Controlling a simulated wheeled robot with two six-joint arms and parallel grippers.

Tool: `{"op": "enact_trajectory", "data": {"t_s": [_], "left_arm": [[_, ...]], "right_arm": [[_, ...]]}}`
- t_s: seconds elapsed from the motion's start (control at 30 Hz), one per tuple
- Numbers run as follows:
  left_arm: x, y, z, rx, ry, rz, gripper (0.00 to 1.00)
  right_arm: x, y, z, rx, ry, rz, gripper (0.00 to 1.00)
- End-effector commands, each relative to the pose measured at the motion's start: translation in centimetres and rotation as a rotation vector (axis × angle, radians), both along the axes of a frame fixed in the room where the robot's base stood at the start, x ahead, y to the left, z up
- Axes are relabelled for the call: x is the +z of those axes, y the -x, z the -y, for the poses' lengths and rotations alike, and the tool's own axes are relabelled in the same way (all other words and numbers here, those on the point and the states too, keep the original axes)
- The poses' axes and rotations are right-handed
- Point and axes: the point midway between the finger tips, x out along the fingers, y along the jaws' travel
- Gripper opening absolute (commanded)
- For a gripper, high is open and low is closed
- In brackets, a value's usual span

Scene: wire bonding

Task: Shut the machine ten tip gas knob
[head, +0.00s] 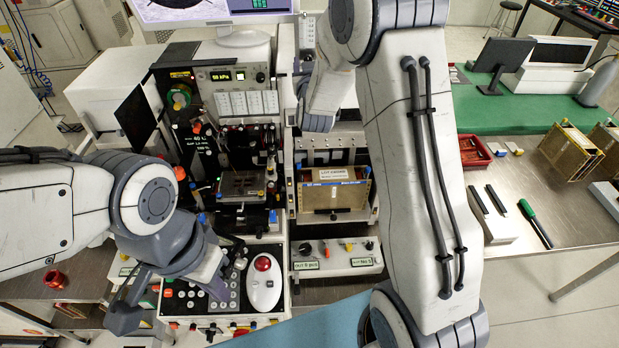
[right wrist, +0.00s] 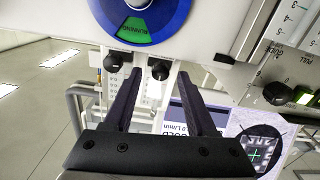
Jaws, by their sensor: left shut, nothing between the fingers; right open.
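Two small black knobs, the left one (right wrist: 113,62) and the right one (right wrist: 160,69), sit below the white machine housing in the right wrist view. I cannot tell which is the machine ten tip gas knob, as no label is readable. My right gripper (right wrist: 163,82) is open and empty, with its fingers pointing toward the knobs; the right knob shows between the fingertips. In the head view the right gripper is hidden by its own arm. My left gripper (head: 220,290) is shut and empty, low over the keypad of the machine's front panel (head: 182,300).
A blue dial with a green "RUNNING" label (right wrist: 135,31) is above the knobs. A panel marked "L/min" (right wrist: 185,120) is behind the right finger. A scale panel with a black knob (right wrist: 278,93) is at right. A red trackball (head: 263,264) is beside the left gripper.

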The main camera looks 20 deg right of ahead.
Motion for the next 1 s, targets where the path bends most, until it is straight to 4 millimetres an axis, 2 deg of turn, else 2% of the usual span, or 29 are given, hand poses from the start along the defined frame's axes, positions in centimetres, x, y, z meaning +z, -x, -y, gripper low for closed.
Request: {"op": "enact_trajectory", "data": {"t_s": [0.03,0.27,0.5,0.53,0.77,1.0], "left_arm": [[-1.4,0.1,-0.1,0.000,-0.002,-0.002,0.00],[-3.5,0.1,-0.1,0.000,-0.002,-0.002,0.00],[-5.6,0.1,-0.1,0.000,-0.002,-0.002,0.00],[-5.1,0.1,-0.1,0.000,-0.002,-0.002,0.00],[-4.9,0.1,-0.1,0.000,-0.001,-0.002,0.00],[-4.9,0.1,-0.1,0.000,-0.001,-0.002,0.00]], "right_arm": [[-0.7,0.9,-0.3,0.001,0.000,0.002,0.57],[-0.7,4.7,-1.4,0.002,-0.003,0.004,0.57],[-0.6,9.4,-2.8,0.003,-0.004,0.004,0.57],[-0.9,9.3,-2.9,0.014,-0.015,-0.026,0.57],[-5.1,10.4,-4.3,0.094,-0.091,-0.235,0.57],[-9.1,12.8,-5.7,0.153,-0.151,-0.444,0.57]]}}
